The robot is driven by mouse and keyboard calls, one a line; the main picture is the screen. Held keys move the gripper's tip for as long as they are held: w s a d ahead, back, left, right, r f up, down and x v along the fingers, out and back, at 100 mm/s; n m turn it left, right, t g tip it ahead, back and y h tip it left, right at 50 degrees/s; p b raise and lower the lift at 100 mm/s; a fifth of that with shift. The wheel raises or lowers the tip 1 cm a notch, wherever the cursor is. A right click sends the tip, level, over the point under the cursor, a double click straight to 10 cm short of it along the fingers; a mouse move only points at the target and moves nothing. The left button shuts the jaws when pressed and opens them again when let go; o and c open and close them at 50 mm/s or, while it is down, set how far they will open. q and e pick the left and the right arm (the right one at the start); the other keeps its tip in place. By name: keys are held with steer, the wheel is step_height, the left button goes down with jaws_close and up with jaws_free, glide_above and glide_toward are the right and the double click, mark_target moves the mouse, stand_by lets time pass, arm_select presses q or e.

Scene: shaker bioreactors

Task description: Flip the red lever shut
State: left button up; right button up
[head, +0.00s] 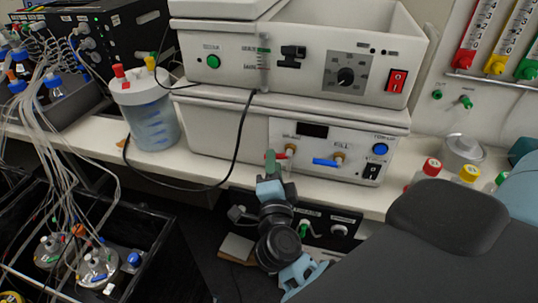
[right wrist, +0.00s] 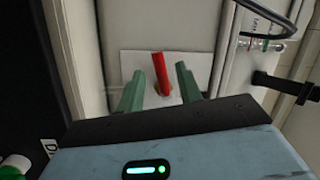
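The red lever (right wrist: 161,73) shows in the right wrist view, on a small pale panel, pointing up in the picture with a slight tilt. My right gripper (right wrist: 158,76) is open, with one green finger on each side of the lever. Gaps show on both sides, and I see no clear contact. In the head view my right gripper (head: 276,162) is in front of the lower white unit (head: 230,125), beside a brass valve fitting (head: 290,149). The red lever is hidden or too small to make out there. My left gripper is not in view.
A blue lever (head: 327,162) sits just right on the same panel. A black cable (head: 240,135) hangs left of my right gripper. A lidded vessel (head: 150,120) stands further left. Bottles with red and yellow caps (head: 468,174) stand at the right.

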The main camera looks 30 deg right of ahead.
steer(key=shift+w+d, duration=0.25)
steer(key=shift+w, duration=0.15)
steer(key=shift+s+r, duration=0.15)
steer(key=shift+c, duration=0.6)
jaws_close()
steer(key=shift+r+m+h+b, duration=0.2)
steer(key=shift+m+h+b, duration=0.25)
steer(key=shift+m, duration=1.05)
steer(key=shift+a+r+m, duration=0.1)
steer(key=shift+r+m, duration=0.05)
steer(key=shift+m, duration=0.15)
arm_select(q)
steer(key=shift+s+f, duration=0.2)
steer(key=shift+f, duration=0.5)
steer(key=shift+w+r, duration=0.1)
arm_select(e)
steer(key=shift+o, duration=0.6)
jaws_free()
